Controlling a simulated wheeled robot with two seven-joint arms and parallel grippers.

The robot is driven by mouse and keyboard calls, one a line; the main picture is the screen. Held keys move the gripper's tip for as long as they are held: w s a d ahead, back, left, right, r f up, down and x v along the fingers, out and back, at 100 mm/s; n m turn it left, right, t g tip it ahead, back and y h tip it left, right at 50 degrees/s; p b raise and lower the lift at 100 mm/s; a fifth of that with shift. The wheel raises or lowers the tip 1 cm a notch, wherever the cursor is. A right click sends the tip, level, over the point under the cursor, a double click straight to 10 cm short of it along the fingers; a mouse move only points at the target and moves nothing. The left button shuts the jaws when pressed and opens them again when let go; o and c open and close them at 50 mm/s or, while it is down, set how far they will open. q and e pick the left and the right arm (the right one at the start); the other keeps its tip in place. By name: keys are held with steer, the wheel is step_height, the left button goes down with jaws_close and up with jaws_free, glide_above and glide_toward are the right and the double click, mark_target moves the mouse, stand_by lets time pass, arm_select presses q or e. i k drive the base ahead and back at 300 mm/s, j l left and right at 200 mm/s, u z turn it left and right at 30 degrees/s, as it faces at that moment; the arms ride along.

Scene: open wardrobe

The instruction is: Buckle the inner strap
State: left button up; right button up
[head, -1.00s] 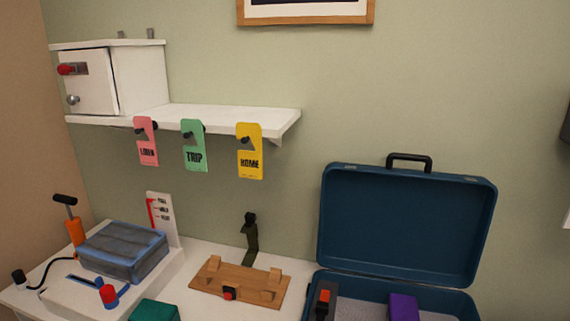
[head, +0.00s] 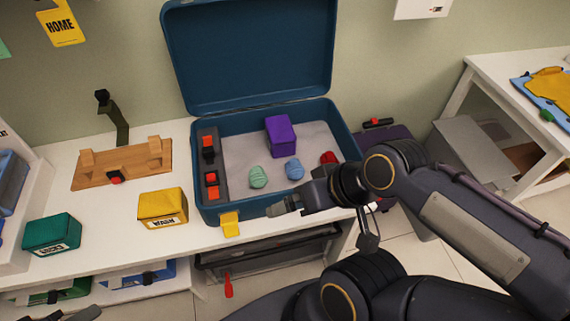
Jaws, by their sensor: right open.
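The open blue suitcase (head: 195,172) stands on the white table with its lid up. Along its left inner side lies a dark inner strap (head: 209,168) with two orange-red buckle parts, one toward the back (head: 208,142) and one toward the front (head: 211,179). A dark gap shows between these parts, and they look apart. My right gripper (head: 280,208) is open and empty over the suitcase's front edge, pointing left, to the right of the strap. Grey tips at the bottom left edge (head: 80,314) look like my left gripper, mostly cut off.
In the suitcase are a purple block (head: 281,136) and green (head: 258,177), blue (head: 294,170) and red (head: 329,158) rolled items. A yellow latch (head: 230,224) hangs at its front. A yellow box (head: 163,206), a green box (head: 51,234) and a wooden stand (head: 125,165) are left.

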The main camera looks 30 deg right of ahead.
mark_target(208, 152)
steer(key=i+j, duration=0.2)
steer(key=j, duration=0.2)
steer(key=i+j, duration=0.2)
steer(key=j, duration=0.2)
steer(key=i+j, duration=0.25)
steer(key=j, duration=0.2)
